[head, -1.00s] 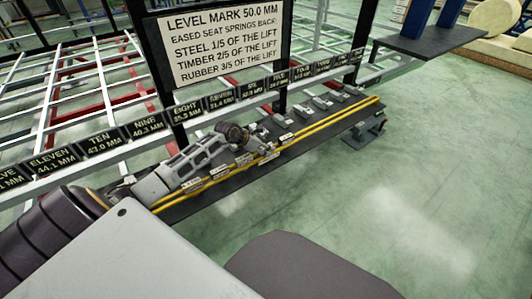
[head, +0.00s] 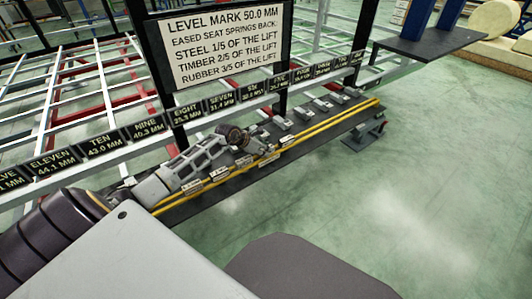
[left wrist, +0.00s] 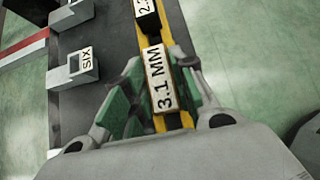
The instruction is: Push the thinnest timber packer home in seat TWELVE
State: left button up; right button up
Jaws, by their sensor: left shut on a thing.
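My left gripper (left wrist: 157,92) is shut on a small block labelled 3.1 MM (left wrist: 160,80), with green finger pads on either side. The block is over the yellow rail strip. In the head view the left gripper (head: 264,150) is low over the dark bench beside the yellow rails. The label plate for seat TWELVE (head: 8,182) is cut off at the left edge of the head view. The seat itself does not show. My right gripper is not in view.
A black block labelled 2-point-something (left wrist: 147,20) sits just ahead on the same rail. The grey seat SIX (left wrist: 72,70) stands on the dark bench (head: 310,140) to the left. A sign board (head: 219,47) and label plates rise behind. Open green floor lies to the right.

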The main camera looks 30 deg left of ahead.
pick_arm(q)
jog(key=shift+r, duration=0.1)
jog(key=shift+r+p, duration=0.35)
jog(key=shift+r, duration=0.5)
notch_tip(320, 180, up, 7)
jog(key=shift+f+p, duration=0.1)
jog(key=shift+p, duration=0.95)
jog(key=shift+r, duration=0.7)
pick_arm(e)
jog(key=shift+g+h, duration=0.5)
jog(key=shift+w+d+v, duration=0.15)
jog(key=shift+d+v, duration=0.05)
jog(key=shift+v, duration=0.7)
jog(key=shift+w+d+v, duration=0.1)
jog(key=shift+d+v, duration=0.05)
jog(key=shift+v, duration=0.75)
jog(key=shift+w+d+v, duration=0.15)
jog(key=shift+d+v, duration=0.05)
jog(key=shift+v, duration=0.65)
